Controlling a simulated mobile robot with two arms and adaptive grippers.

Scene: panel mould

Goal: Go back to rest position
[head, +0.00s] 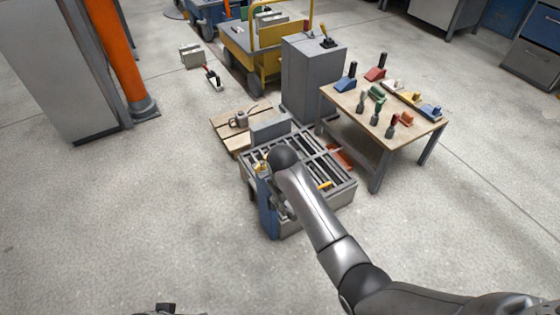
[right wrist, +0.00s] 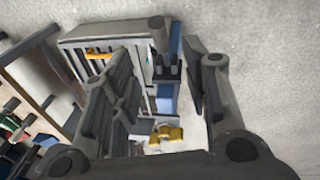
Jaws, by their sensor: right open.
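My right arm reaches in from the lower right of the head view to the panel mould (head: 342,198), a grey slatted frame on the floor. My right gripper (head: 279,203) is at the mould's near left side, beside its blue side part (head: 267,207), and is partly hidden by my wrist. In the right wrist view my right gripper (right wrist: 158,58) is open. A grey post with a dark clamp (right wrist: 166,65) and the blue part (right wrist: 164,100) show between the fingers, with a yellow piece (right wrist: 167,133) lower down. Contact cannot be told. A dark fragment at the head view's bottom edge may be my left gripper.
A wooden table (head: 385,140) with several coloured tools stands right of the mould. A grey cabinet (head: 311,80) and a wooden pallet (head: 228,133) are behind. An orange column (head: 118,55) stands at left. The floor in front and left is clear.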

